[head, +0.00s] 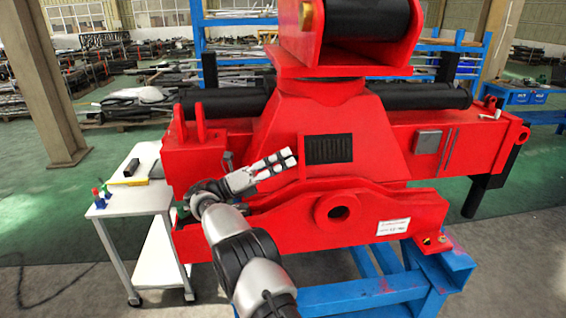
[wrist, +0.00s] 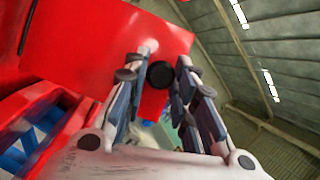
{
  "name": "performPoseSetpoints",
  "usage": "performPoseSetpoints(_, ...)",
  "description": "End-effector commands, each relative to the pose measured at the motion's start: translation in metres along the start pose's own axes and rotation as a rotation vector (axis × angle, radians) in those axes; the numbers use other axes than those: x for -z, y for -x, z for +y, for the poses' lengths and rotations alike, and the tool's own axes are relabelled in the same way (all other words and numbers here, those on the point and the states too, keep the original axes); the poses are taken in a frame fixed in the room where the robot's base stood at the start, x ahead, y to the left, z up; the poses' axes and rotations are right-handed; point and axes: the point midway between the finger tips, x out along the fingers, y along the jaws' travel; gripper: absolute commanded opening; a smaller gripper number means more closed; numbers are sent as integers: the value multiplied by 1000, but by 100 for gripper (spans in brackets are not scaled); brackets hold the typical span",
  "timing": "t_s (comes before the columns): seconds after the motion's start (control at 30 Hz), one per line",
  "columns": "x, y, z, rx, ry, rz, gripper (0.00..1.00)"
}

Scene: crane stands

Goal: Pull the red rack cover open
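A thin red cover (head: 303,158) shows nearly edge-on at the left side of the dark ribbed rack (head: 329,149) on the red crane stand. The rack face is visible. In the wrist view a red panel (wrist: 110,35), apparently the cover, fills the upper middle, with a round black knob (wrist: 160,75) on it. My gripper (head: 291,156) is at the cover's left side. Its fingers (wrist: 166,55) are apart, with the knob showing between them. I cannot tell whether they touch it.
A white cart (head: 140,200) with small coloured items stands at the left. The red lower beam (head: 290,222) lies below my gripper, on a blue support (head: 380,295). A grey box (head: 428,142) is right of the rack.

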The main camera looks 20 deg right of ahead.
Motion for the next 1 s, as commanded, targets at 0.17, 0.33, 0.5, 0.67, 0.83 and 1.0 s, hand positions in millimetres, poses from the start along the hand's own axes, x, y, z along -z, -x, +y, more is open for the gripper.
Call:
performPoseSetpoints(0.17,0,0,0,1,-1,2,37)
performPoseSetpoints(0.33,0,0,0,1,0,2,44)
performPoseSetpoints(0.5,1,0,0,0,1,3,44)
performPoseSetpoints(0.67,-3,-2,-3,1,0,3,44)
performPoseSetpoints(0.83,-23,-13,-18,2,-3,4,44)
performPoseSetpoints(1.0,-49,-28,-39,4,-8,5,44)
